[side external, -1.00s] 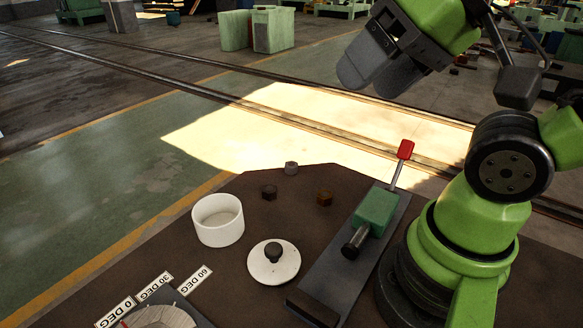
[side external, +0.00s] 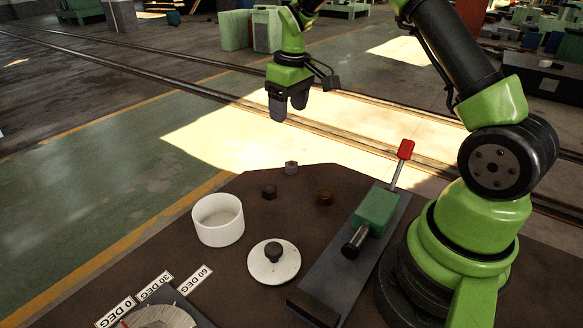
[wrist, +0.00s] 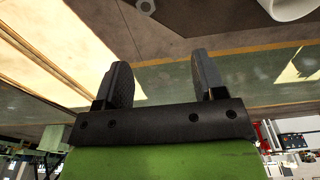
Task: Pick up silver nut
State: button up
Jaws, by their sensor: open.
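The silver nut (side external: 291,168) lies near the far edge of the brown table (side external: 150,265) in the side view. In the wrist view a small grey nut shape (wrist: 146,6) shows at the top edge, partly cut off. My gripper (side external: 288,112) points down in the side view, above and beyond the nut and apart from it. In the wrist view the two dark fingers of my gripper (wrist: 162,75) stand apart with nothing between them.
A dark brown nut (side external: 269,191) and a rusty brown nut (side external: 325,197) lie near the silver one. A white pot (side external: 218,220), its lid (side external: 273,265) and a green clamp with a red-handled lever (side external: 375,212) stand closer to the camera.

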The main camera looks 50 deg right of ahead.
jog(key=g, duration=0.1)
send_near(293, 165)
jog(key=f, duration=0.3)
jog(key=shift+d+f+n, duration=0.25)
jog(key=shift+f+n, duration=0.1)
jog(key=shift+n, duration=0.05)
notch_tip(293, 165, down, 6)
jog(key=shift+a+r, duration=0.1)
jog(key=shift+a, duration=0.05)
jog(key=shift+c, duration=0.2)
jog(key=c, duration=1)
